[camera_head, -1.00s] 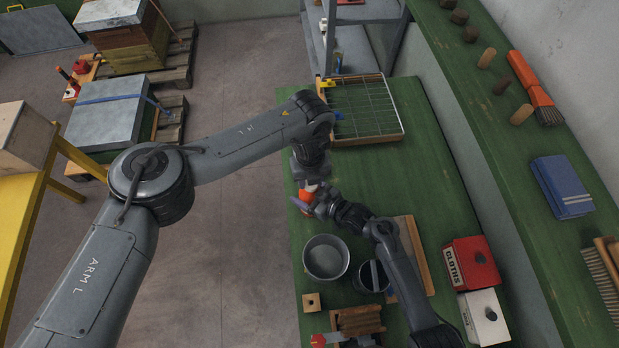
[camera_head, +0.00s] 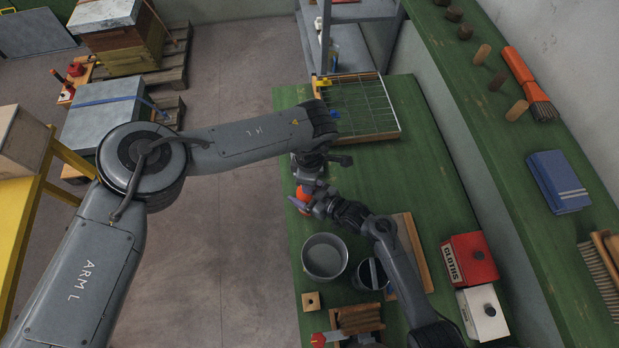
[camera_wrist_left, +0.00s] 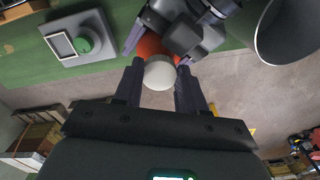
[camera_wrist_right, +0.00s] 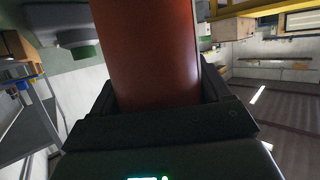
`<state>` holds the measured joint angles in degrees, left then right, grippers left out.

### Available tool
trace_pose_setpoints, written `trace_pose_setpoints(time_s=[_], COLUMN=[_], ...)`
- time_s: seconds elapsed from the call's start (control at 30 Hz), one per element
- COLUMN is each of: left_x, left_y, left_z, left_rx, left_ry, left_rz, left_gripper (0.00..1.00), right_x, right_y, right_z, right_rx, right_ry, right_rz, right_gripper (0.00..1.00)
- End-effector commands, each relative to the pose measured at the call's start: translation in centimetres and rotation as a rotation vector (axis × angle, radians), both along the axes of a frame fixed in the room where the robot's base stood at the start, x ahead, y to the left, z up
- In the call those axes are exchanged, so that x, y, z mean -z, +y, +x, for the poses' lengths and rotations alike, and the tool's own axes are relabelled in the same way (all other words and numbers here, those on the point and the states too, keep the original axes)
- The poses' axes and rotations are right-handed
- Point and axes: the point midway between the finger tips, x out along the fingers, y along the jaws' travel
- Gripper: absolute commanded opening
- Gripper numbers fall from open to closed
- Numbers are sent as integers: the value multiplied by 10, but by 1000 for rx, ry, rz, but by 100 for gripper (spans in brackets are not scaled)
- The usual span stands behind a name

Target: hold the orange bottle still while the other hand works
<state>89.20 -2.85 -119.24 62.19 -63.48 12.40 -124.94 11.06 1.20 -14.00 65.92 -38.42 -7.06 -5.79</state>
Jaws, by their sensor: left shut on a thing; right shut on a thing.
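The orange bottle (camera_head: 302,192) is near the left edge of the green bench. My right gripper (camera_head: 314,205) is shut around its body, which fills the middle of the right wrist view (camera_wrist_right: 150,50). My left gripper (camera_head: 305,176) is above the bottle. In the left wrist view, the bottle's round white cap (camera_wrist_left: 160,75) sits between my left fingers, with orange (camera_wrist_left: 150,45) and my right gripper just beyond it. My left gripper is shut on the cap. The left wrist hides the cap in the head view.
A metal pot (camera_head: 325,258) and a dark can (camera_head: 370,274) stand close below the grippers. A wire-grid frame (camera_head: 358,108) lies at the bench's far end. A red cloths box (camera_head: 468,260) stands at the right. The green bench top right of the grippers is clear.

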Motion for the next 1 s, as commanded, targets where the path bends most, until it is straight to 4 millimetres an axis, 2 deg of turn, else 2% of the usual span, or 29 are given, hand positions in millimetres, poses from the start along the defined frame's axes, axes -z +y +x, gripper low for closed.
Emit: trace_pose_setpoints(time_s=[0.03,0.07,0.23,0.5,0.67,0.77,1.0], left_x=[-1,-1,0,0,-8,-20,-63], left_y=[0,0,0,0,0,0,0], left_z=[0,1,0,0,1,1,1], left_rx=[-1,-2,-4,-5,-5,-6,-4], left_ry=[-1,-1,-1,-1,-1,-2,-4], left_rz=[-1,-1,-1,-1,-1,0,-2], left_gripper=[12,45,70,70,70,70,70], right_x=[1,1,1,1,1,1,1], right_y=[-1,-1,0,0,0,0,0], right_z=[-1,-1,-1,-1,-1,-1,-1], right_rx=[0,0,0,0,0,0,0], right_ry=[3,3,3,3,3,3,3], right_rz=[-2,-2,-2,-2,-2,-2,-2], right_gripper=[0,0,0,0,0,0,0])
